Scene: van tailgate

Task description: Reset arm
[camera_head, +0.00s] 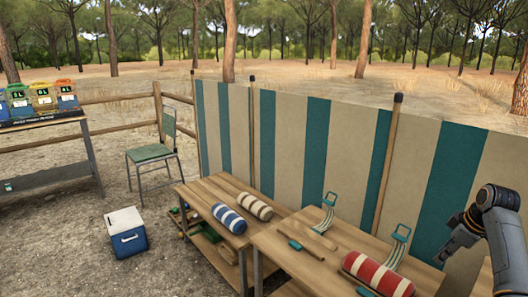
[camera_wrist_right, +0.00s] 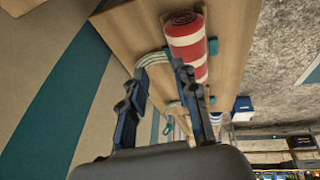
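My right gripper (camera_head: 448,240) is at the right edge of the head view, raised above the right end of the near wooden table (camera_head: 282,252). In the right wrist view its two fingers (camera_wrist_right: 162,82) stand apart with nothing held between them. A red and white striped roll (camera_head: 378,273) lies on the table to the left of the gripper, apart from it. The roll also shows beyond the fingers in the right wrist view (camera_wrist_right: 187,48). My left gripper is not in view.
A striped windbreak (camera_head: 300,140) stands close behind the tables. A cooler (camera_head: 126,232) and chair (camera_head: 151,153) stand on open ground at left.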

